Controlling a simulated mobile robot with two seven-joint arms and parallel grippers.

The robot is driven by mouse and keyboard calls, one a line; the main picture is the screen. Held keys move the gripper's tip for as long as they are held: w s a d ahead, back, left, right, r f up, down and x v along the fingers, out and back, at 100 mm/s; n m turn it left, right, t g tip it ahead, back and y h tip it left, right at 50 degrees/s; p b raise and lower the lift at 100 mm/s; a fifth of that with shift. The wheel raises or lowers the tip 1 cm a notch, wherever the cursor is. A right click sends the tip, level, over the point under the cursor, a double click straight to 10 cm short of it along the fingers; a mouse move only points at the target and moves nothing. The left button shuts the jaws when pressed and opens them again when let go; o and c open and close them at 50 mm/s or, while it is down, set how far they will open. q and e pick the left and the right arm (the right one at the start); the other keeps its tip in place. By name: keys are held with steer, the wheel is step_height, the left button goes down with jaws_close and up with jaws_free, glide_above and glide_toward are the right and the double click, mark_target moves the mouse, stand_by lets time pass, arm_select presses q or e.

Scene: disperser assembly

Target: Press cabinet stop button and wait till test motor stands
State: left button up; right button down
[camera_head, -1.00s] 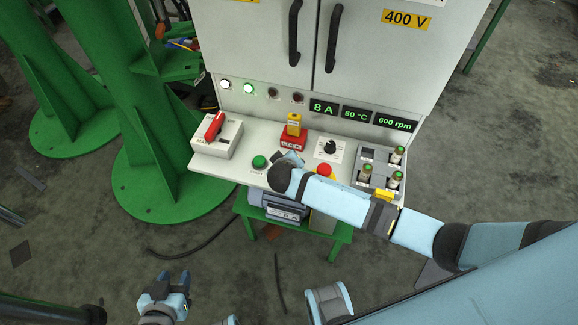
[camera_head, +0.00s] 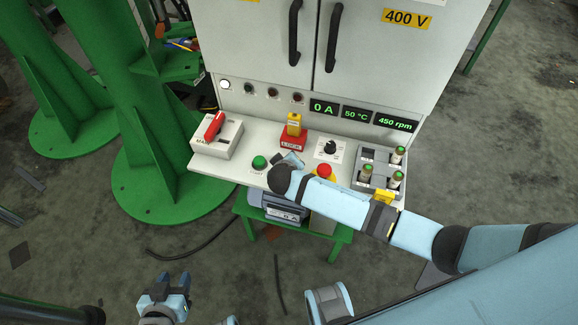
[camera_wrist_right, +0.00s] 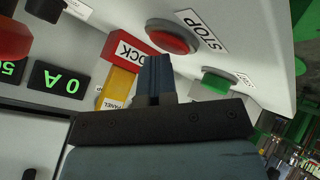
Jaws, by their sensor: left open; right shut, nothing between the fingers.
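The red stop button (camera_wrist_right: 172,38) shows in the right wrist view beside its STOP label. In the head view my right gripper (camera_head: 288,160) and wrist cover that spot. In the wrist view the shut, empty fingers (camera_wrist_right: 155,62) are close to the button's edge; I cannot tell whether they touch. The cabinet (camera_head: 265,40) has displays reading 0 A (camera_head: 323,106), 50 °C (camera_head: 356,114) and 450 rpm (camera_head: 395,121). A grey-blue motor (camera_head: 278,208), partly hidden, sits on the green stand below the panel. My left gripper (camera_head: 170,284) is open and empty, low in the head view.
The panel also carries a green start button (camera_head: 259,162), a red mushroom button (camera_head: 324,170), a red-handled main switch (camera_head: 215,128), a yellow-red lock (camera_head: 293,128) and a rotary knob (camera_head: 329,147). Only the white lamp (camera_head: 225,85) is lit. Green columns (camera_head: 150,110) stand left.

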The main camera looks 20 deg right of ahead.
steer(key=shift+r+p, duration=1.25)
step_height(320, 180, up, 5)
steer(key=p, duration=0.4)
steer(key=shift+p, duration=0.4)
